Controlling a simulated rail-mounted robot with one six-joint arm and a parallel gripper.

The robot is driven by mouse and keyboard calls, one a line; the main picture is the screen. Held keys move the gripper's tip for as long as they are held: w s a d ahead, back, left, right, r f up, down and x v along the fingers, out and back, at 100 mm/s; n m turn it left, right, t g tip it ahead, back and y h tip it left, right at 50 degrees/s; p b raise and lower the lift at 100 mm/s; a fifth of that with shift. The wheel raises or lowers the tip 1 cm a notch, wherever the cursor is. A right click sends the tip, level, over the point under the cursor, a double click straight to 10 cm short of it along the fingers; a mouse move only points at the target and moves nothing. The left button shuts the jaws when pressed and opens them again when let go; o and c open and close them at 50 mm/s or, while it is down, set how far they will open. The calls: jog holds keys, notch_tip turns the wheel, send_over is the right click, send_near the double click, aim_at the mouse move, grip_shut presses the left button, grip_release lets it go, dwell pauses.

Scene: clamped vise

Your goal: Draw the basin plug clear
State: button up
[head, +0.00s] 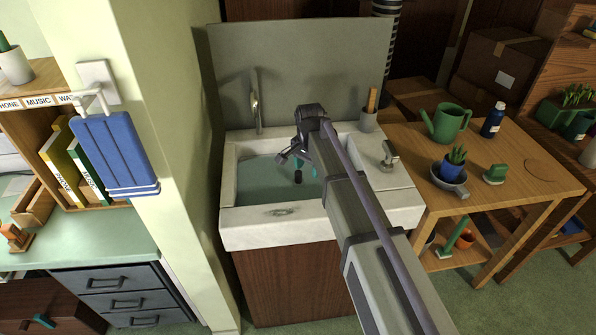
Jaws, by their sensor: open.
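The white basin (262,233) holds greenish water (262,183). My arm reaches over it from the lower right. My gripper (306,175) points down over the right part of the water, with dark fingers and teal patches near their tips. It looks open, and I see nothing held in it. I cannot make out the basin plug; the water, my gripper and my arm may hide it. I cannot tell whether the fingertips touch the water.
A metal tap (257,105) stands at the back left of the basin. A brush holder (368,120) and a metal fitting (389,155) are on the right ledge. A wooden table (520,168) with a green watering can (447,122) stands to the right. A pale wall (165,170) closes the left side.

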aim_at(298, 172)
jog(key=w+a+m, duration=0.1)
jog(key=w+m, duration=0.1)
jog(key=w+a+m, duration=0.1)
jog(key=w+m, duration=0.2)
jog(key=w+a+f+m, duration=0.1)
jog(key=w+m, duration=0.1)
jog(key=m, duration=0.1)
jog(key=shift+w+a, duration=0.3)
jog(key=shift+w, duration=0.05)
jog(key=m, duration=0.4)
jog(key=shift+s+d+r, duration=0.1)
jog(key=shift+s+r, duration=0.05)
jog(key=shift+s, duration=0.1)
notch_tip(298, 172, down, 11)
jog(key=b, duration=1)
jog(key=shift+b, duration=0.3)
jog(key=shift+r, duration=0.1)
jog(key=c, duration=1)
jog(key=shift+r+p, duration=1.95)
jog(key=shift+p, duration=0.15)
jog(key=shift+d, duration=0.1)
